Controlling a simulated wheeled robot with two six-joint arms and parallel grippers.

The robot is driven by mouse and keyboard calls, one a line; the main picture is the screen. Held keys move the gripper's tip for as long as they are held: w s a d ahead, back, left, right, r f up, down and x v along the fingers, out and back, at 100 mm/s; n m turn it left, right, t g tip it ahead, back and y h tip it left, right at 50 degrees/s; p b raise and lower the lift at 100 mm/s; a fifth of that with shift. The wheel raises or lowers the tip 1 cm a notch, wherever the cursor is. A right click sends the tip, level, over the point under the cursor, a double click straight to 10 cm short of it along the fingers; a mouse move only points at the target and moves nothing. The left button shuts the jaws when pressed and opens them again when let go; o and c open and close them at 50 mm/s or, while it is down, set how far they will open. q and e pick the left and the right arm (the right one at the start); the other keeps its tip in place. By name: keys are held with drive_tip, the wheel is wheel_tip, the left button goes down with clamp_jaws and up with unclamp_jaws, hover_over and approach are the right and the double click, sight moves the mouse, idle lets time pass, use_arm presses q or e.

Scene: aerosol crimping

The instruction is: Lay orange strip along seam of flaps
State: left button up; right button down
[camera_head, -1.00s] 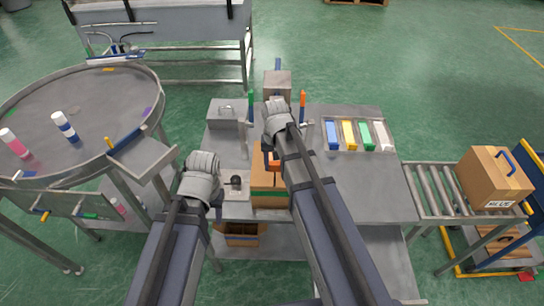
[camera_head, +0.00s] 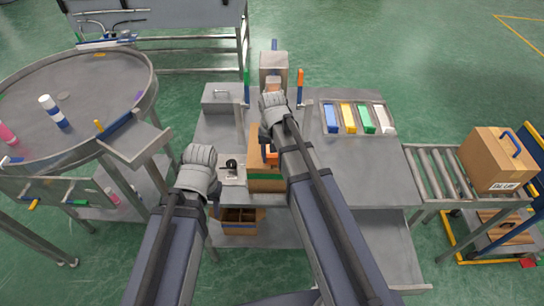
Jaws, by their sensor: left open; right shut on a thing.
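A brown cardboard carton (camera_head: 254,146) stands on the grey workbench in the middle, with a green band near its front top edge. My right arm hides much of its top and right side, so the flap seam is hard to see. An orange piece (camera_head: 271,157), apparently the strip, shows over the carton top beside my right arm. My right gripper (camera_head: 267,137) is over the carton, shut on this orange piece; its fingers are mostly hidden. My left gripper (camera_head: 204,182) is open, left of the carton, its fingertips mostly hidden under its wrist.
A small black-and-grey device (camera_head: 232,165) sits just left of the carton. Blue, yellow, green and white trays (camera_head: 348,118) lie at the bench's back right. Green and orange posts (camera_head: 300,88) flank a grey machine (camera_head: 273,70). Bench space (camera_head: 362,170) right of my arm is clear.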

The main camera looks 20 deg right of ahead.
drive_tip(key=shift+f, duration=0.25)
drive_tip(key=shift+c, duration=1.4)
unclamp_jaws()
drive_tip(key=shift+r, duration=0.1)
wheel_tip(320, 180, up, 8)
drive_tip(key=p, duration=0.7)
drive_tip(key=shift+p, duration=0.4)
drive_tip(key=shift+f, duration=0.2)
